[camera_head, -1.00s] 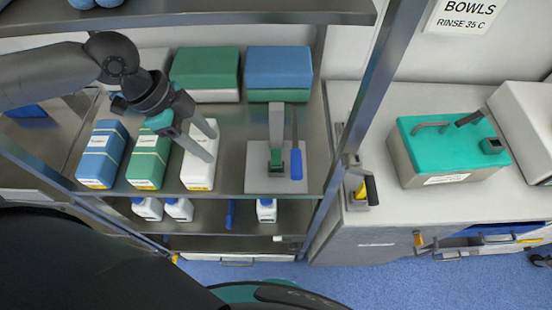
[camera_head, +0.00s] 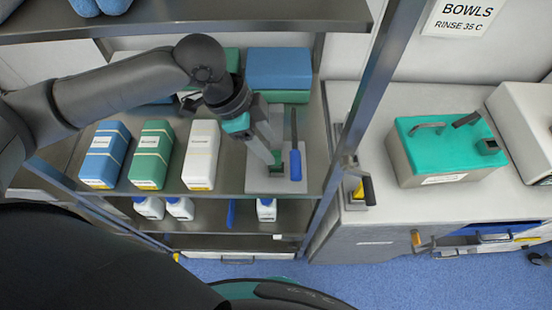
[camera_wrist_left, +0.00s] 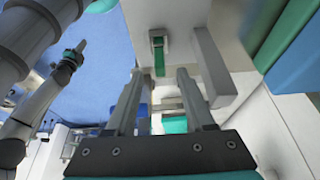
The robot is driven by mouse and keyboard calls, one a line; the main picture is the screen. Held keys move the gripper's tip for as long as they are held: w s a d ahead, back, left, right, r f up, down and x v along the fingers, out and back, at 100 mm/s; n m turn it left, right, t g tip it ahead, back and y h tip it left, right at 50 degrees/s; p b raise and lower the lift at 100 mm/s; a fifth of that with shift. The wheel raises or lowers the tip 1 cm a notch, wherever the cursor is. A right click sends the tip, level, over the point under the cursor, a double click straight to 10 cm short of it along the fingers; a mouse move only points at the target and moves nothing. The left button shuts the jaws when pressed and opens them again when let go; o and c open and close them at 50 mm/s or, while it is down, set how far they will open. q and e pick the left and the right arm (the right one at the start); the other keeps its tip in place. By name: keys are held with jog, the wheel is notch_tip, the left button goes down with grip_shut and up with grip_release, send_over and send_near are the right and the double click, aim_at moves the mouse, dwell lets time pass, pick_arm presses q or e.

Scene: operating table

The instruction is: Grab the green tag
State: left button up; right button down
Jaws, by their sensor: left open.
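The green tag (camera_head: 277,157) hangs at the grey stand on the middle shelf. It also shows in the left wrist view as a narrow green strip (camera_wrist_left: 160,62) below a small dark holder. My left gripper (camera_head: 278,152) is open and empty. It reaches down from the upper left, its fingertips close to the tag. In the left wrist view the tag lies between and just beyond the two fingertips (camera_wrist_left: 160,74); I see no grip on it. My right gripper (camera_wrist_left: 77,48) seems to show small at the left of the wrist view; its jaws are unclear.
A blue-handled item (camera_head: 295,167) stands just right of the tag. A white box (camera_head: 201,155), green box (camera_head: 152,154) and blue box (camera_head: 105,154) stand to the left. An upright shelf post (camera_head: 358,120) is at the right, with a teal-lidded container (camera_head: 445,150) beyond.

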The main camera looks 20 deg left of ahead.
aim_at(274, 153)
pick_arm(q)
jog(key=x, duration=0.5)
grip_shut()
dwell(0.3)
